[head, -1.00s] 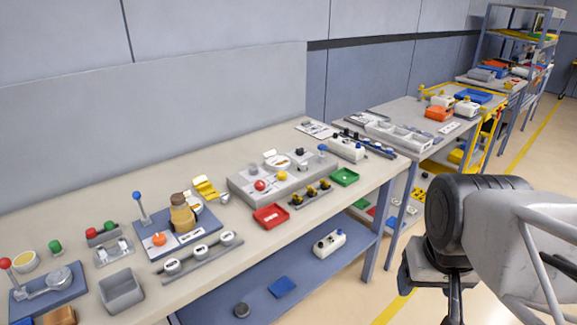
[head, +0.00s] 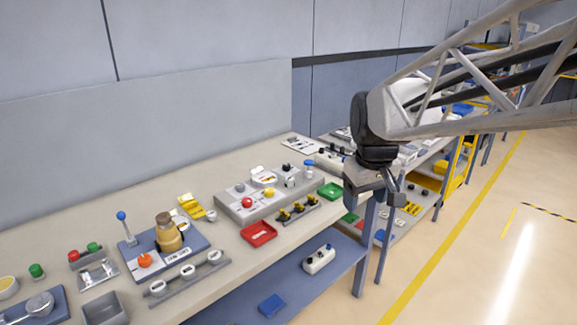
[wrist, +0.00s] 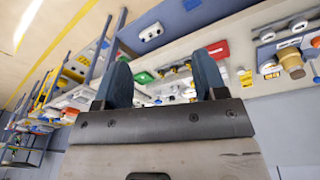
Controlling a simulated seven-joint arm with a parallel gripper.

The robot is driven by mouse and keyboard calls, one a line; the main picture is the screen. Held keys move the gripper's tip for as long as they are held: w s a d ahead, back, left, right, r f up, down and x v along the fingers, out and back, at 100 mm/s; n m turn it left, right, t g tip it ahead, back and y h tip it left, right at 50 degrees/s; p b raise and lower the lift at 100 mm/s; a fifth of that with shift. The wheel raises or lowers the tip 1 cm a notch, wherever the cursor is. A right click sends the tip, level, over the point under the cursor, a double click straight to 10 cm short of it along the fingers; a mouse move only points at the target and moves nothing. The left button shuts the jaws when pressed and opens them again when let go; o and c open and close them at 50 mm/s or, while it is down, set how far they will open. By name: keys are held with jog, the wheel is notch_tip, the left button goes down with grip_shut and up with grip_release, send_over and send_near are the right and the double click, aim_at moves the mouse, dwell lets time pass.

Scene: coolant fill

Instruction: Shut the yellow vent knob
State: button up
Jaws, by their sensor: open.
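A round yellow knob (head: 269,193) sits on top of the grey panel block (head: 235,210) on the workbench. A red knob (head: 246,202) is beside it on the same block. In that view the bench objects lie beyond the fingers, and I cannot make out the yellow knob's position clearly.
A red tray (head: 258,233) and a rail with several black-and-yellow parts (head: 298,210) lie in front of the block. A green tray (head: 331,190) is at its right. Open floor (head: 470,250) lies to the right.

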jog(key=w+a+n, duration=0.3)
jog(key=w+a, duration=0.2)
jog(key=w, duration=0.8)
jog(key=n+g, duration=0.2)
jog(key=n, duration=0.5)
send_over(269, 189)
jog(key=f, duration=1.5)
jog(key=shift+s+d+f, duration=0.25)
jog(key=shift+d, duration=0.05)
jog(key=shift+w+a+f, duration=0.25)
jog(key=shift+w+a, duration=0.05)
jog(key=shift+f, duration=0.1)
jog(key=shift+f, duration=3.85)
jog(key=c, duration=0.9)
